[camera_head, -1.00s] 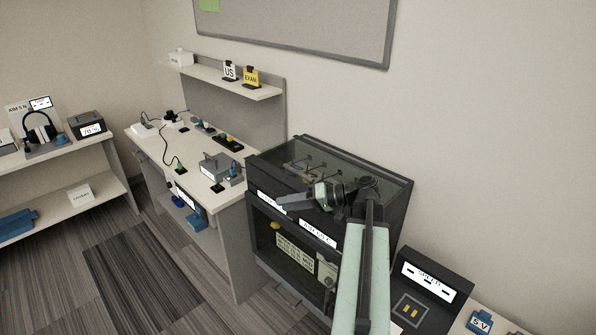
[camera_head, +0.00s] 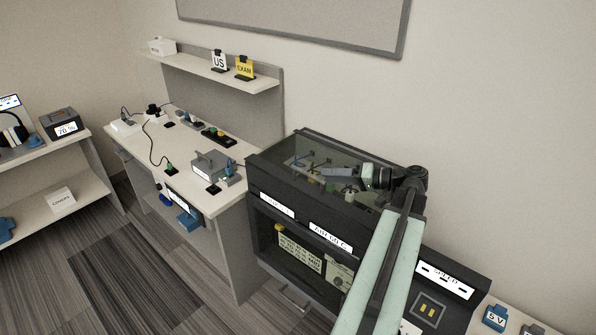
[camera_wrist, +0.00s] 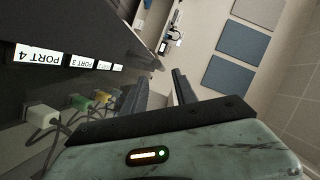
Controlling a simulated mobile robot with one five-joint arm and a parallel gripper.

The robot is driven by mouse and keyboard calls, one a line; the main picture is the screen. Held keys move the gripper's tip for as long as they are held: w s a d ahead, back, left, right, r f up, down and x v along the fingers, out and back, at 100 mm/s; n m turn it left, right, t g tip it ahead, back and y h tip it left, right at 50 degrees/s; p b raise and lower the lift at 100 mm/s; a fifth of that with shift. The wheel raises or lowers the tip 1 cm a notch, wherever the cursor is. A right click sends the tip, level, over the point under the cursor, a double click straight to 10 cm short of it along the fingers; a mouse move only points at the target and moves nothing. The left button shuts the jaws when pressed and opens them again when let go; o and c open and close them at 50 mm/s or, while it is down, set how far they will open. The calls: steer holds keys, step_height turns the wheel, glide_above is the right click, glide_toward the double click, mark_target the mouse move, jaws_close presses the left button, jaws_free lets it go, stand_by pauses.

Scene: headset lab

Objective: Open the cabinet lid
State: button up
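The dark cabinet (camera_head: 262,225) stands in the middle of the head view. Its glass-topped lid (camera_head: 298,147) has a dark frame and appears shut. Cables and coloured plugs (camera_head: 318,175) show in the top section. My gripper (camera_head: 308,172) appears over the right middle of the lid in the head view, pointing left; I cannot tell whether it touches. In the wrist view my gripper (camera_wrist: 156,92) has its two dark fingers apart with nothing between them. A dark panel with port labels (camera_wrist: 40,56) and several plugs (camera_wrist: 80,102) lies beside the left finger.
A bench (camera_head: 185,140) with a grey box (camera_head: 210,165) and a shelf (camera_head: 215,72) stands left of the cabinet. A dark speed-labelled unit (camera_head: 445,285) is to the right. The wall (camera_head: 500,130) is close behind. The carpet (camera_head: 120,270) at left is clear.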

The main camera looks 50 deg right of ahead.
mark_target(309, 175)
steer(key=b+x, duration=0.1)
steer(key=x, duration=0.7)
steer(key=shift+b, duration=0.35)
jaws_close()
stand_by(1.0)
